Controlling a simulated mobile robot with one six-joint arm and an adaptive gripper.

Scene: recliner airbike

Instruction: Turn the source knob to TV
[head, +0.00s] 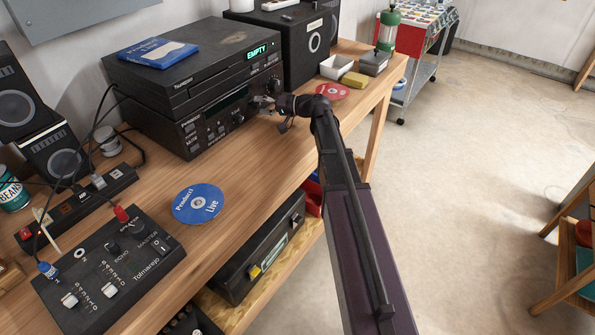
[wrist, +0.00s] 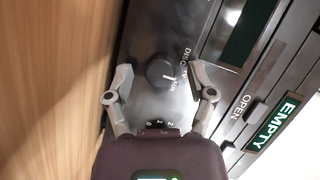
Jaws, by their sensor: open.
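In the wrist view a dark round knob (wrist: 158,73) sits on the dark front panel of the stereo, with a light pointer line on its right side. Small labels lie to its right; one reads DISC, the others are too small to read surely. My gripper (wrist: 160,78) has its two fingers spread, one on each side of the knob, with gaps between them and it. In the head view my gripper (head: 264,103) is at the right end of the lower stereo unit (head: 205,128). It hides the knob there.
A disc player (head: 190,80) showing EMPTY rests on the lower unit. A blue disc (head: 198,203) and a mixer (head: 108,270) lie on the wooden bench, left of my arm. A red disc (head: 332,91) and white box (head: 337,67) lie beyond my gripper.

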